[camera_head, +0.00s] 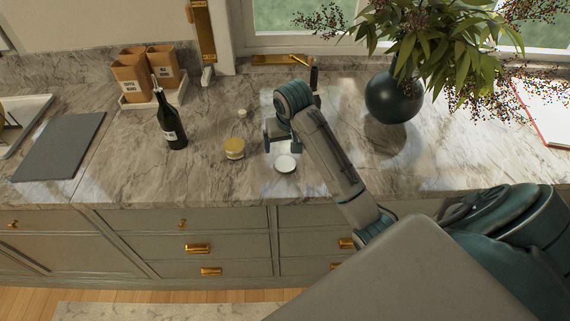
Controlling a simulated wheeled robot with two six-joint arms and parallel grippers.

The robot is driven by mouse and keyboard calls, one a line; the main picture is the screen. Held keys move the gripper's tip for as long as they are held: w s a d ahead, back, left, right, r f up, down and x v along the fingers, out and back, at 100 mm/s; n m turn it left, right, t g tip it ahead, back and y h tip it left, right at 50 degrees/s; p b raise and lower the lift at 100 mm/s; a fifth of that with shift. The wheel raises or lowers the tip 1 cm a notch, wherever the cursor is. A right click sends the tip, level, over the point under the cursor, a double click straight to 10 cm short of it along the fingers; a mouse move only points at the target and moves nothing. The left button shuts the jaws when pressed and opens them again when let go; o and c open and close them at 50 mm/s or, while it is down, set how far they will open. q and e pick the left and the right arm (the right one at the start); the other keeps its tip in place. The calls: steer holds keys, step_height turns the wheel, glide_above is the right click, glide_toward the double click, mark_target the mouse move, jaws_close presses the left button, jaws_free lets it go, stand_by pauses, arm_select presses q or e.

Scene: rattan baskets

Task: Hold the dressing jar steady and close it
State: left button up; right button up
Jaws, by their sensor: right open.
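A small yellow jar (235,150), which looks like the dressing jar, stands upright on the marble counter, left of my right gripper. A round white disc (285,164), which looks like a lid, lies on the counter near the front edge. My right gripper (281,142) is open, over the counter just behind the white disc and to the right of the jar. It does not touch the jar. Whether the jar's top is covered is too small to tell. My left gripper is not in view.
A dark bottle (170,121) stands left of the jar. A grey board (60,147) lies at the left. A dark round vase (394,97) with leafy branches stands at the right. The counter around the jar is mostly clear.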

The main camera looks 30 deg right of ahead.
steer(key=p, duration=0.1)
glide_toward(285, 163)
steer(key=shift+x, duration=0.85)
steer(key=shift+w+a+f, duration=0.1)
steer(key=shift+w+f, duration=0.1)
steer(key=shift+f, duration=0.3)
steer(key=shift+f+p, duration=0.15)
steer(key=shift+p, duration=0.35)
steer(key=p+x, duration=0.2)
steer(key=x, duration=0.2)
steer(key=shift+s+f, duration=0.15)
steer(key=shift+f, duration=0.4)
steer(key=c, duration=1)
